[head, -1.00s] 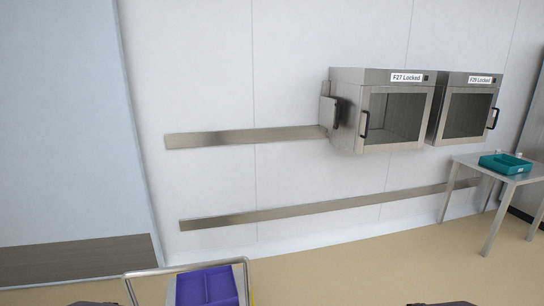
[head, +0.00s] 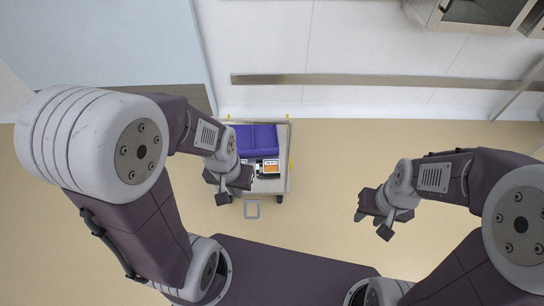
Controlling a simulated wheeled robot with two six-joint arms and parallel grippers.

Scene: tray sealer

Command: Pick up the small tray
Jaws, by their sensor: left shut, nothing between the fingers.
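A purple tray (head: 258,138) with a raised divider lies on the back part of a metal cart (head: 284,184) in the head view. I cannot tell from its size whether it is the small tray. My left gripper (head: 233,190) is shut and empty, over the cart's front left corner and apart from the purple tray. My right gripper (head: 373,224) is over the floor, to the right of the cart and clear of it. Its fingers are too small and dark to tell whether they are open. My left forearm covers the cart's left side.
A box with an orange and white label (head: 267,169) lies on the cart in front of the purple tray. A grey square outline (head: 252,209) shows just before the cart. A metal wall rail (head: 400,82) runs behind. The floor (head: 330,160) between cart and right arm is clear.

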